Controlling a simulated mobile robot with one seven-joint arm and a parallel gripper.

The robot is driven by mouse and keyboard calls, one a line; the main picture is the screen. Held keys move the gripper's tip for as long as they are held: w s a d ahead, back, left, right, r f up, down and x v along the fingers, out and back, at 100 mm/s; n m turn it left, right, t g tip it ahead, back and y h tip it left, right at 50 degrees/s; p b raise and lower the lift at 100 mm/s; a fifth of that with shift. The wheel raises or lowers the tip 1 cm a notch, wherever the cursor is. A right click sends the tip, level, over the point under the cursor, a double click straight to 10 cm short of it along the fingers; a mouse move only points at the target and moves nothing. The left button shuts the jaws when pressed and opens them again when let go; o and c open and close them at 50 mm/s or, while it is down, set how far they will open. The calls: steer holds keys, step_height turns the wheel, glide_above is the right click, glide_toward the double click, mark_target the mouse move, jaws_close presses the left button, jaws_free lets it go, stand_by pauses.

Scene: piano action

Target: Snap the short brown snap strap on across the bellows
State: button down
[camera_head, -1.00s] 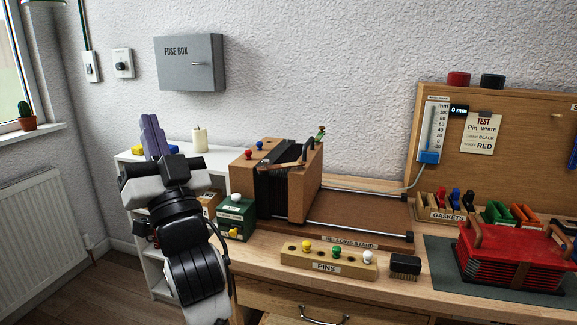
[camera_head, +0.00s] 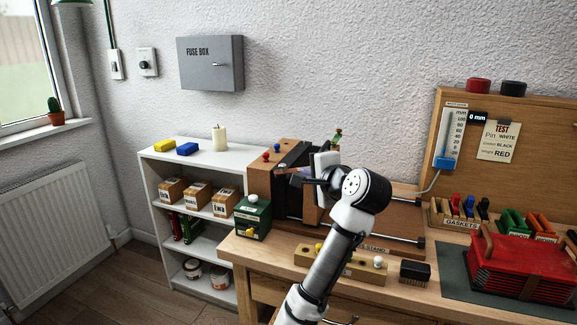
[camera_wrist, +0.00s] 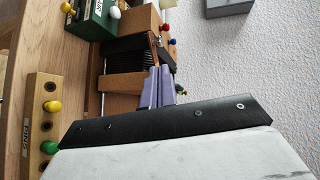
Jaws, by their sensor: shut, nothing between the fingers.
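The bellows (camera_head: 291,190) is a black folded block between wooden end boards on the bench's bellows stand, partly hidden behind my arm. It also shows in the wrist view (camera_wrist: 122,55). A short brown strap (camera_wrist: 153,44) lies along its top in the wrist view; whether either end is snapped cannot be told. In the head view the strap (camera_head: 285,169) is small and partly covered. My gripper (camera_head: 300,171) is at the top of the bellows. In the wrist view its purple fingers (camera_wrist: 159,78) are shut and empty, their tips close to the strap; contact is unclear.
A pin rack (camera_head: 340,267) stands in front of the bellows, a green box (camera_head: 252,218) at its left. A red bellows (camera_head: 520,268) sits on a mat at right. Red and blue knobs stand on the left end board. The white shelf (camera_head: 160,156) is beyond the bench's left edge.

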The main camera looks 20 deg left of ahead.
mark_target(284, 166)
steer(key=p+x, duration=0.2)
steer(key=x, duration=0.7)
steer(key=shift+w+a+p, duration=0.25)
steer(key=shift+a+p, duration=0.05)
steer(key=shift+w+a+f, duration=0.25)
steer(key=shift+w+a, duration=0.15)
steer(key=shift+w, duration=0.05)
